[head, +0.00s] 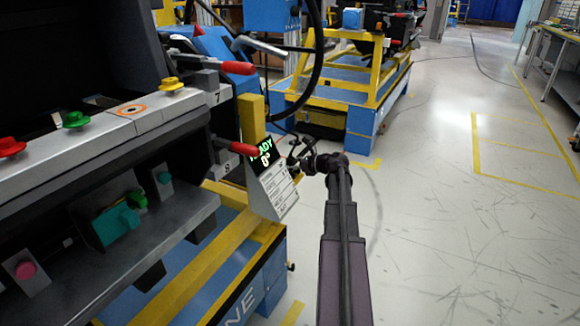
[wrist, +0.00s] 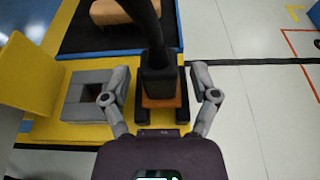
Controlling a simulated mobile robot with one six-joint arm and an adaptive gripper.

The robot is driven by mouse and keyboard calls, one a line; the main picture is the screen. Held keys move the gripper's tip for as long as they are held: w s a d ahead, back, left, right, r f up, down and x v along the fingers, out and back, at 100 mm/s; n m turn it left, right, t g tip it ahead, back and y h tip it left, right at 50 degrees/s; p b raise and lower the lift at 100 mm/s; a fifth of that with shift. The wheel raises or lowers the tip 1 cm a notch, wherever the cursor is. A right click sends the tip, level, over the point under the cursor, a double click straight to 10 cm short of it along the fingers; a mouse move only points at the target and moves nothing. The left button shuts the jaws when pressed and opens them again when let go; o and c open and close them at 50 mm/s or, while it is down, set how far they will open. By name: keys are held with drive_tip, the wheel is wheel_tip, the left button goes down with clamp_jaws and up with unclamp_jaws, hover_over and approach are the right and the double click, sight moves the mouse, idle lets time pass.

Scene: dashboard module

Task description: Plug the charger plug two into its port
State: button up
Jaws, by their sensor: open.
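In the wrist view a black plug-like body (wrist: 158,80) with a thick black cable or handle rising from it stands between the fingers of my gripper (wrist: 160,72). The gripper is open, one finger on each side, with gaps at the upper fingers. An orange patch shows below the black body. To its left, a grey block (wrist: 77,108) with a square, partly brown opening sits on a yellow surface; it may be a port or holder. In the head view my gripper (head: 300,157) is small and dark beside the tilted display panel, and the plug cannot be made out.
In the head view, a console with red, green and yellow knobs (head: 75,119) stands at left. Red-handled levers (head: 238,67) and a READY panel (head: 272,180) are near my arm. A yellow-blue cart (head: 366,112) stands behind. The floor at right is clear.

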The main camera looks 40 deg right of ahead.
sight(291, 157)
clamp_jaws()
drive_tip(key=shift+r, duration=0.2)
idle(0.4)
wheel_tip(291, 157, up, 3)
drive_tip(key=p, duration=0.3)
drive_tip(key=s+r+p, duration=0.1)
drive_tip(key=s+p, duration=0.1)
drive_tip(key=s, duration=1.4)
drive_tip(key=shift+r, duration=0.3)
drive_tip(key=shift+d, duration=0.1)
drive_tip(key=shift+r, duration=0.1)
wheel_tip(291, 157, up, 2)
drive_tip(key=shift+p, duration=1.1)
